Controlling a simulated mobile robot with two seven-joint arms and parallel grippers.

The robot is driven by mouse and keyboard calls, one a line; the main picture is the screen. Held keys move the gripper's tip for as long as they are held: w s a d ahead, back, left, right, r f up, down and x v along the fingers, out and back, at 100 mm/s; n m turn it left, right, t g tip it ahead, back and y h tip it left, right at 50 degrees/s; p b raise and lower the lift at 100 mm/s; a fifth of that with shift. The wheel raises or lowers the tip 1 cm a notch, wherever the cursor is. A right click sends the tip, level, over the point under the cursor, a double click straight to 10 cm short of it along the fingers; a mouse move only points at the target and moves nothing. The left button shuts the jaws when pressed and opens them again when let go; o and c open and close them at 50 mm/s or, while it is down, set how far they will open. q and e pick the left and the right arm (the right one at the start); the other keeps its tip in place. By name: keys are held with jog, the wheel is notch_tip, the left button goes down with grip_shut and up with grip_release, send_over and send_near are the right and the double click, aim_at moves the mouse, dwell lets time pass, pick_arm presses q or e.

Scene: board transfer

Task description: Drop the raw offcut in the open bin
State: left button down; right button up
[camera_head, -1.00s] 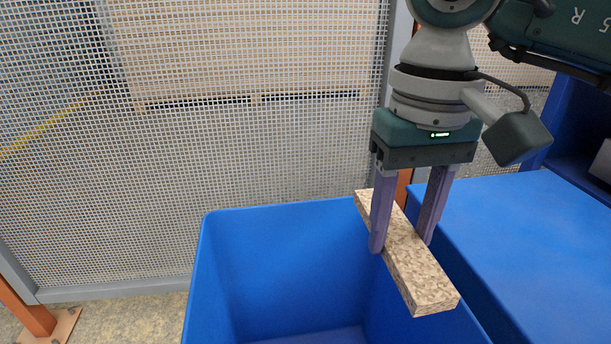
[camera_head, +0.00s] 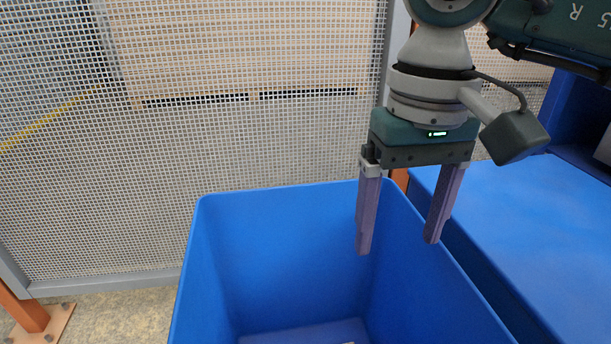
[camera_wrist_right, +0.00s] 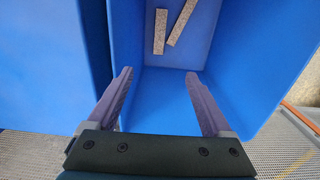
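My right gripper (camera_head: 398,246) is open and empty above the open blue bin (camera_head: 290,207), fingers pointing down. In the right wrist view, the open gripper (camera_wrist_right: 158,73) shows with the bin (camera_wrist_right: 165,108) below it. Two speckled chipboard strips lie at the bottom of the bin: a shorter strip (camera_wrist_right: 160,32) and a longer slanted strip (camera_wrist_right: 182,22). I cannot tell which of them is the offcut that was in my gripper. In the head view only a tiny pale sliver shows at the bottom edge, inside the bin. My left gripper is not in view.
A blue surface (camera_head: 535,215) stands close beside the bin on the right. A wire mesh fence (camera_head: 240,130) with a grey frame rises behind the bin. An orange post foot (camera_head: 35,325) stands on the floor at the lower left.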

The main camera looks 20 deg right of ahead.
notch_tip(320, 180, up, 10)
jog(key=p, duration=0.3)
jog(key=shift+p, duration=0.4)
dwell(0.4)
